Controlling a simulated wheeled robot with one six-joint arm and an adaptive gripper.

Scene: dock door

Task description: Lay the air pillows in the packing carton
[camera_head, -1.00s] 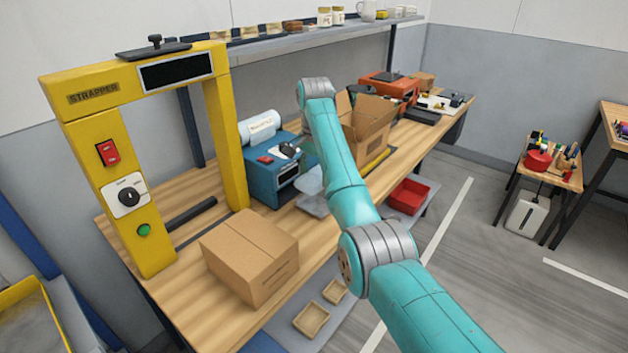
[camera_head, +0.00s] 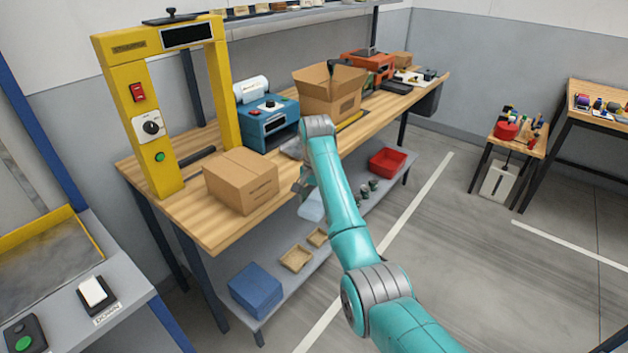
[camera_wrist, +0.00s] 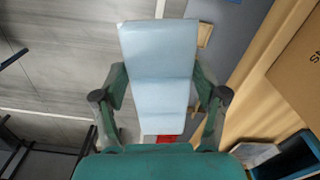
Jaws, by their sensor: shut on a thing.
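My gripper (camera_wrist: 160,92) is shut on a pale blue strip of air pillows (camera_wrist: 158,50), its fingers at the strip's two sides. In the head view the gripper (camera_head: 303,188) is partly hidden by my arm, and the air pillows (camera_head: 311,207) hang below it, out past the bench's front edge and above the lower shelf. The open packing carton (camera_head: 325,104) stands on the bench with its flaps up, beyond my gripper. Its inside is mostly hidden by the flaps.
The wooden bench (camera_head: 210,232) also holds a closed carton (camera_head: 240,182), a blue machine (camera_head: 268,125) and the yellow strapper (camera_head: 150,120). A red bin (camera_head: 388,161) and a blue box (camera_head: 256,289) are on the lower shelf.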

